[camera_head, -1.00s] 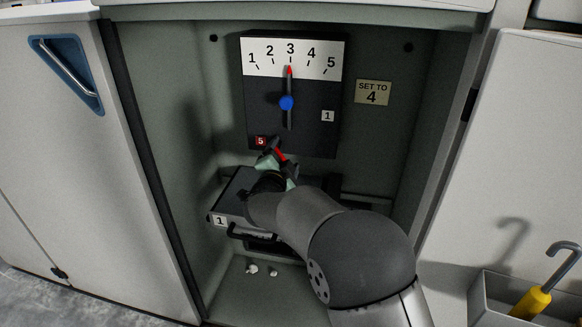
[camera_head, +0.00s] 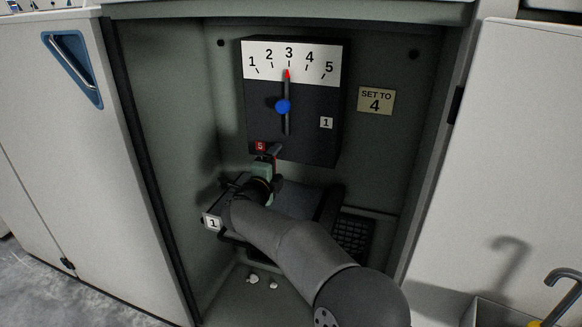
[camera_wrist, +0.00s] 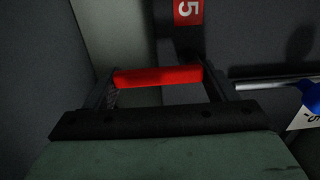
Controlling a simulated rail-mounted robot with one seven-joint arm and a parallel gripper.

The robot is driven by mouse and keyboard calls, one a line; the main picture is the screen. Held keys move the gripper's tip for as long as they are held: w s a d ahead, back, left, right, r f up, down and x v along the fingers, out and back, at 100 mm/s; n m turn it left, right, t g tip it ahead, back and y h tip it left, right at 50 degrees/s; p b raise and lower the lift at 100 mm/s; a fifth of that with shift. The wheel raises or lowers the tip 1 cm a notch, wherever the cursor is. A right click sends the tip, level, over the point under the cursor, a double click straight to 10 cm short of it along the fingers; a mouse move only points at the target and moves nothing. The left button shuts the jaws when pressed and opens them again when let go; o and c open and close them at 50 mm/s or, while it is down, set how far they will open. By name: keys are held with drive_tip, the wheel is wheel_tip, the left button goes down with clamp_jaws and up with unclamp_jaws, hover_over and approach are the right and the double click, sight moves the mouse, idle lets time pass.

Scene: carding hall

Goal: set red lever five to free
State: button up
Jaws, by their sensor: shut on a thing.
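The red plate marked 5 (camera_head: 260,146) is at the lower left of the dark dial box; it also shows in the wrist view (camera_wrist: 188,11). The red lever (camera_wrist: 157,76) appears in the wrist view as a red bar between my two fingers, just below that plate. My gripper (camera_wrist: 160,82) is shut on it, one finger at each end. In the head view my gripper (camera_head: 272,160) is just under the box's lower left edge and hides most of the lever. No free mark for the lever is readable.
The dial box (camera_head: 312,125) has a scale from 1 to 5; its red-tipped pointer with blue hub (camera_head: 283,106) stands at 3. A "SET TO 4" sign (camera_head: 376,100) is to the right. A drawer-like unit marked 1 (camera_head: 213,222) lies below. Cabinet walls close in both sides.

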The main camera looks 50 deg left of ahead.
drive_tip(key=shift+f, duration=0.45)
drive_tip(key=o, duration=1.3)
drive_tip(key=shift+c, duration=0.2)
drive_tip(key=shift+o, duration=0.3)
drive_tip(key=shift+r, duration=0.15)
drive_tip(key=shift+r, duration=0.1)
drive_tip(key=p+v, duration=0.3)
drive_tip(key=v, duration=1.4)
drive_tip(key=shift+d, duration=0.2)
drive_tip(key=shift+s, duration=0.15)
